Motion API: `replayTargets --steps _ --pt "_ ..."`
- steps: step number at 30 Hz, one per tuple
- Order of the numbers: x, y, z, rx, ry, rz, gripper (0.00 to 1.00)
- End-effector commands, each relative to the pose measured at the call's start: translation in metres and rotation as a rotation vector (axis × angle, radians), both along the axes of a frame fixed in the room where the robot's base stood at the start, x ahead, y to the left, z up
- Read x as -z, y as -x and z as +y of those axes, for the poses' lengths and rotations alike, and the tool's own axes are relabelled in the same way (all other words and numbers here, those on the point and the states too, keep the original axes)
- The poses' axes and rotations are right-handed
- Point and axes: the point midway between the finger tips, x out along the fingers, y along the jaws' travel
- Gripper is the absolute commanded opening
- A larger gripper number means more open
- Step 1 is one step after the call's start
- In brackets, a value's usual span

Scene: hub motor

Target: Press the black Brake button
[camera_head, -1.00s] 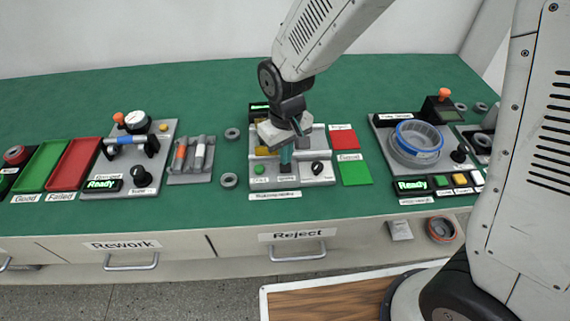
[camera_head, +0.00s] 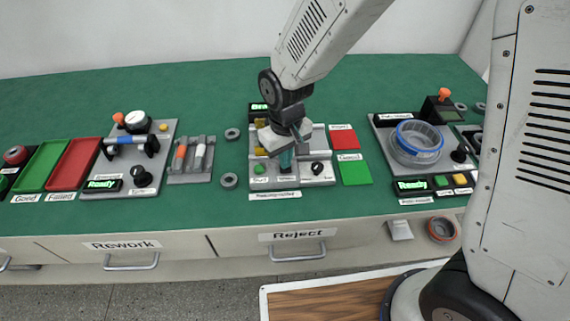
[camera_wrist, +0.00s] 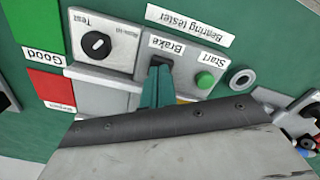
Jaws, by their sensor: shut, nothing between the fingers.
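The black Brake button (camera_wrist: 162,60) shows in the wrist view behind its white Brake label, on the grey bearing tester panel (camera_wrist: 118,62). My gripper (camera_wrist: 157,78) is shut and empty, with its teal fingers pointing at the button and covering part of it. In the head view my gripper (camera_head: 287,162) is over the front middle of the bearing tester (camera_head: 322,178), and it hides most of the button there. I cannot tell whether the fingertips touch the button or how far it is pressed.
The green Start button (camera_wrist: 205,80) and the black Test knob (camera_wrist: 96,45) flank the Brake button. A small display (camera_head: 259,106) stands at the tester's back left. Red (camera_head: 343,139) and green (camera_head: 356,172) pads lie on its right.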

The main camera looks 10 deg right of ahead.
Motion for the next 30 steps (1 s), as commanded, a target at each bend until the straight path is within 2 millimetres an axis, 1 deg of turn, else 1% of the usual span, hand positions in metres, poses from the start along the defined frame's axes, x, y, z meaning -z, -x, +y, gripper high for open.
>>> replayTargets --steps 15,19,26,30 --pt "-0.052 0.000 0.000 0.000 -0.001 -0.003 0.00" --pt "-0.063 -0.001 0.000 0.000 -0.001 -0.003 0.00" --pt "-0.073 -0.001 0.000 0.000 -0.001 -0.003 0.00" --pt "-0.093 0.000 0.000 0.000 -0.002 -0.004 0.00"
